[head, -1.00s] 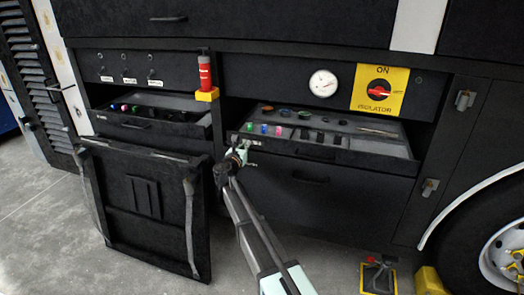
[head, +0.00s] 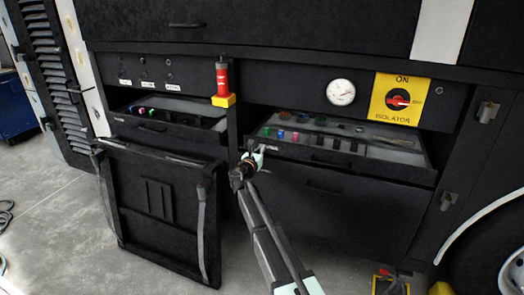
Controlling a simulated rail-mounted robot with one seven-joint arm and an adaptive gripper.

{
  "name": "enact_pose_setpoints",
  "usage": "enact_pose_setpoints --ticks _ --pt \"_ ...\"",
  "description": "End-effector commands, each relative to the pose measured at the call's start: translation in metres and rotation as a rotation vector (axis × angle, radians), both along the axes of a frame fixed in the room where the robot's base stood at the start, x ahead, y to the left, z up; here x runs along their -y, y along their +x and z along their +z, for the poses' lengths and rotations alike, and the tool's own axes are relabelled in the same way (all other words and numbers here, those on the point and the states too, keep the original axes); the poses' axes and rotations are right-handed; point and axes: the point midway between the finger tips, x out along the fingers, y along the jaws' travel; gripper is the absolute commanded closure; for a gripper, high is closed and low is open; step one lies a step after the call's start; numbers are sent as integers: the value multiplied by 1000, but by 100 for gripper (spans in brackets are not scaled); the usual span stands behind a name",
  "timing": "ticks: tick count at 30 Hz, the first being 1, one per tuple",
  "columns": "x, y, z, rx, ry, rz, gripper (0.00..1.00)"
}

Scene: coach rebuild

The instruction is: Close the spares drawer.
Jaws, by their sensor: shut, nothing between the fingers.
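Two drawers stand open in the dark cabinet. The left drawer (head: 150,130) and the right drawer (head: 330,160) each hold several small coloured parts. Both have a small label at the front left, too small to read, so I cannot tell which is the spares drawer. My gripper (head: 256,153) is shut and empty, at the left end of the right drawer's front. It covers part of that front; I cannot tell whether it touches it. My arm reaches up to it from the bottom of the head view.
A dark panel (head: 160,215) hangs tilted outward below the left drawer. A red cylinder on a yellow block (head: 222,100) sits between the bays. A gauge (head: 341,92) and a yellow isolator plate (head: 397,98) are above the right drawer. A wheel (head: 515,270) is at lower right.

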Motion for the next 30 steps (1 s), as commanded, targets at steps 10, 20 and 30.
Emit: enact_pose_setpoints --ticks 10,20,30 --pt "-25 -72 -3 -2 4 -3 100" --pt "-46 -115 -3 -2 4 -4 100" --pt "-42 -126 -11 60 229 -43 100"
